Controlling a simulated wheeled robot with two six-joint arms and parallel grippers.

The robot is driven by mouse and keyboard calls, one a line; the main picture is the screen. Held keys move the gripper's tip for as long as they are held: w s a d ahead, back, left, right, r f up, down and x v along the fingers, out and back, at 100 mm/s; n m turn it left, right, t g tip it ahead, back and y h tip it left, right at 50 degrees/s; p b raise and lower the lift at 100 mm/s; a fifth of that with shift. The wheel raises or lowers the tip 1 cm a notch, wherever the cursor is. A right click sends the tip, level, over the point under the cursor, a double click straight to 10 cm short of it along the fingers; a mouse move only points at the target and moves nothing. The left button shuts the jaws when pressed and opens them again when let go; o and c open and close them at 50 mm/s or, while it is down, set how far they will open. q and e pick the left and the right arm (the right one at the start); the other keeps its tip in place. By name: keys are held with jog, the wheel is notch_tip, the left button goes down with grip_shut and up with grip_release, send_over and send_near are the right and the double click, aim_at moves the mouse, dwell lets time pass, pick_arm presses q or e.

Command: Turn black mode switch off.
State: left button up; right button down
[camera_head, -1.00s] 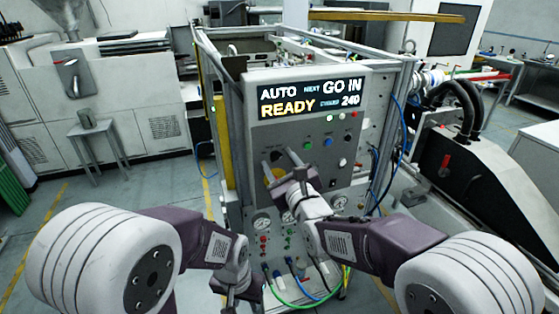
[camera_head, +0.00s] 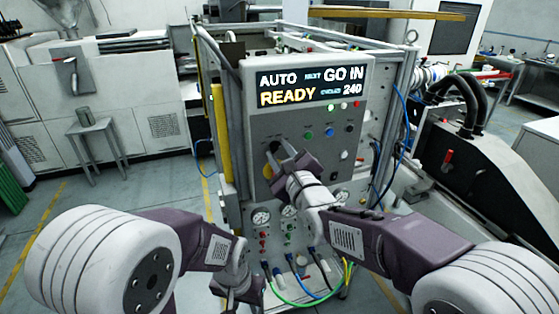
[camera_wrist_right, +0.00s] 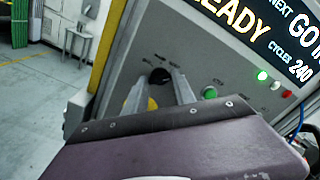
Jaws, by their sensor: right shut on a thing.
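The black mode switch (camera_wrist_right: 159,76) is a dark round knob on the grey front panel. It shows between my right fingertips in the right wrist view; in the head view, the fingers largely cover it. My right gripper (camera_head: 279,149) is at the panel, shut on the switch, and its fingers (camera_wrist_right: 158,82) lie on either side of the knob. The knob's exact pointer angle is hard to read. My left gripper (camera_head: 237,291) hangs low in front of the cabinet, away from the switch; its fingers are too unclear to judge.
The display (camera_head: 312,87) above reads AUTO, READY, GO IN and 240. A green button (camera_wrist_right: 209,93) is right of the switch, and a yellow part (camera_wrist_right: 152,103) lies just below it. Gauges (camera_head: 261,217) and coloured hoses (camera_head: 290,301) are lower down.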

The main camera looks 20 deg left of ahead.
jog(key=n+b, duration=0.4)
jog(key=n, duration=0.1)
jog(key=shift+f+n, duration=0.2)
jog(key=shift+n, duration=0.1)
jog(key=n+b, duration=0.1)
jog(key=n, duration=0.1)
jog(key=shift+n+b, duration=0.3)
jog(key=shift+n, duration=0.1)
jog(key=n+b, duration=0.1)
jog(key=n, duration=0.1)
jog(key=shift+n, duration=0.4)
jog(key=n, duration=0.2)
jog(key=shift+r+n+b, duration=0.1)
jog(key=shift+n+b, duration=0.2)
jog(key=shift+b, duration=0.1)
jog(key=n, duration=0.2)
jog(key=shift+n, duration=0.4)
jog(key=n, duration=0.3)
jog(key=shift+n, duration=1.8)
